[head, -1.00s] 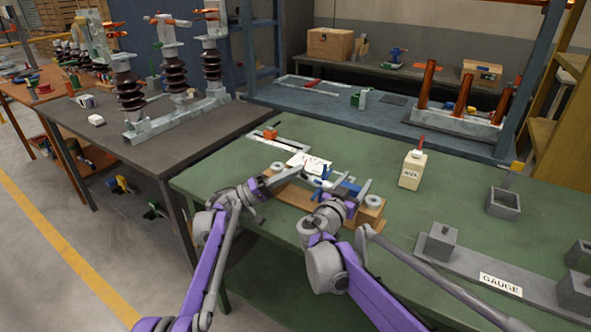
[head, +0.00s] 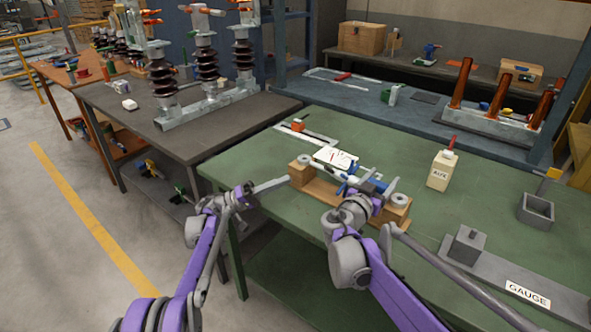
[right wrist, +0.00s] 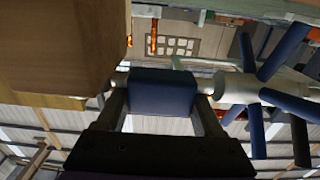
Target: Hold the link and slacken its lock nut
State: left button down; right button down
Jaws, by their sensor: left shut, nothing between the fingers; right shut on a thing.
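The link is a pale rod with blue parts, lying across a wooden stand (head: 325,194) on the green table. A blue spoked part (head: 350,177), apparently the lock nut, sits near the rod's middle; its spokes (right wrist: 285,55) fill the right of the right wrist view. My right gripper (head: 386,190) is shut on the link's blue block (right wrist: 163,92), which lies between its fingers in the right wrist view. My left gripper (head: 284,184) is shut and empty, just left of the stand's left end, apart from the spokes.
A white sheet (head: 335,158) lies behind the stand. A labelled bottle (head: 441,170) stands to the right, with a grey gauge fixture (head: 490,270) in front of it. An orange-topped part (head: 297,125) and a metal bracket lie at the back left.

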pick_arm(q)
jog(key=shift+a, duration=0.15)
pick_arm(e)
grip_release()
